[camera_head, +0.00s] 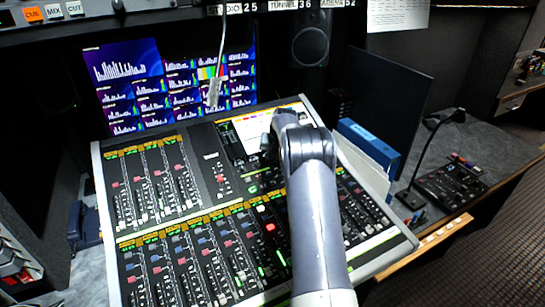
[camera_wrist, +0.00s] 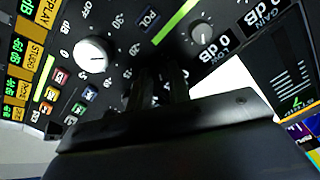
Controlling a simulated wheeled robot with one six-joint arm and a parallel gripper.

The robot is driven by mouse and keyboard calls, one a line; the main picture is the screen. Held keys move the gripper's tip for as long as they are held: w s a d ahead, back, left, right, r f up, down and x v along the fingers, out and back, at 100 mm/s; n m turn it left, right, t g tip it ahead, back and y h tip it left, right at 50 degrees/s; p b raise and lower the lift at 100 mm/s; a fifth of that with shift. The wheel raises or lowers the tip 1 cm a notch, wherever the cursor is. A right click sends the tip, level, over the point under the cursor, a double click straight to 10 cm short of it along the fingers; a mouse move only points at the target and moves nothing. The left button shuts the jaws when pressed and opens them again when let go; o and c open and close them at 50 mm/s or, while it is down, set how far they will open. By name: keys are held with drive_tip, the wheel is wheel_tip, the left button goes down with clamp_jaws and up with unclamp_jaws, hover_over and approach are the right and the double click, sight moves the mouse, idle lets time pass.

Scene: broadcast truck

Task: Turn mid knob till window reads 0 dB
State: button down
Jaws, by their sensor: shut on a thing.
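The mixing console (camera_head: 205,150) fills the middle of the head view. My gripper reaches down to its upper right part, and my own arm hides the jaws there. In the wrist view, the dark fingers of my gripper (camera_wrist: 160,75) are shut on what seems to be the mid knob, which they almost wholly hide. A large white knob (camera_wrist: 93,54) with a dial scale stands left of the fingers. A small dark knob (camera_wrist: 201,33) stands to their right.
A POL label (camera_wrist: 149,18) and a green strip lie just beyond the fingers. Small coloured buttons (camera_wrist: 90,93) are at left. In the head view, a hanging cable plug (camera_head: 214,92), a blue binder (camera_head: 370,145) and a gooseneck microphone panel (camera_head: 450,185) surround the console.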

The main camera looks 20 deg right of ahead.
drive_tip(key=c, duration=1.3)
unclamp_jaws()
drive_tip(key=shift+r, duration=0.1)
drive_tip(key=b+v, duration=0.1)
drive_tip(key=v, duration=0.9)
drive_tip(key=shift+s+r+b, duration=0.1)
drive_tip(key=shift+r+b, duration=0.15)
drive_tip(key=shift+b, duration=0.1)
drive_tip(key=p+x, duration=0.1)
drive_tip(key=x, duration=0.9)
drive_tip(key=shift+f+p, duration=0.15)
drive_tip(key=shift+p, duration=0.25)
drive_tip(key=shift+f, duration=0.25)
drive_tip(key=shift+n, duration=0.3)
